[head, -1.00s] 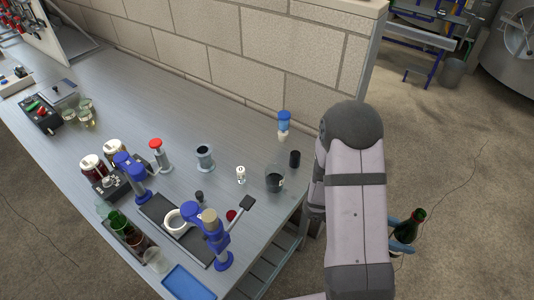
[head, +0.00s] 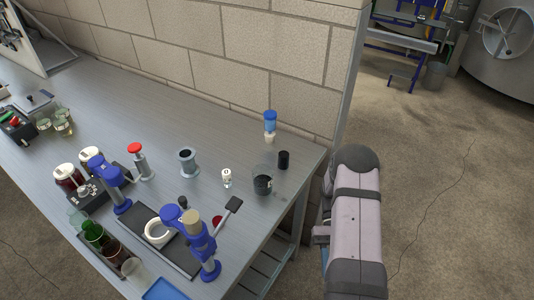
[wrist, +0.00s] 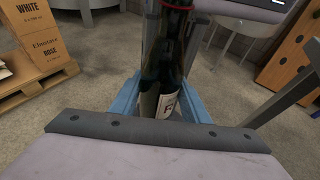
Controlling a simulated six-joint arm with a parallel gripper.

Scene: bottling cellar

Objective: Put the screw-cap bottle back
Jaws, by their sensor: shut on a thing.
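A dark green bottle (wrist: 168,65) with a red band at its neck and a white label stands roughly upright in the wrist view. The blue jaws of my gripper (wrist: 162,100) are shut on it, one on each side. Its top is cut off by the frame edge, so I cannot see its closure. In the head view my arm hides the bottle and nearly all of the gripper. A dark rack (head: 103,252) at the bench's front edge holds a row of glass pieces, among them a green one (head: 95,234) and a brown one (head: 112,250).
The grey bench (head: 225,110) carries a blue-and-black press (head: 200,240), a blue tray (head: 165,290), a beaker with dark contents (head: 263,182) and a blue-topped container (head: 270,122). The wrist view shows cartons (wrist: 48,35) on a pallet (wrist: 35,80). Floor right of the bench is open.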

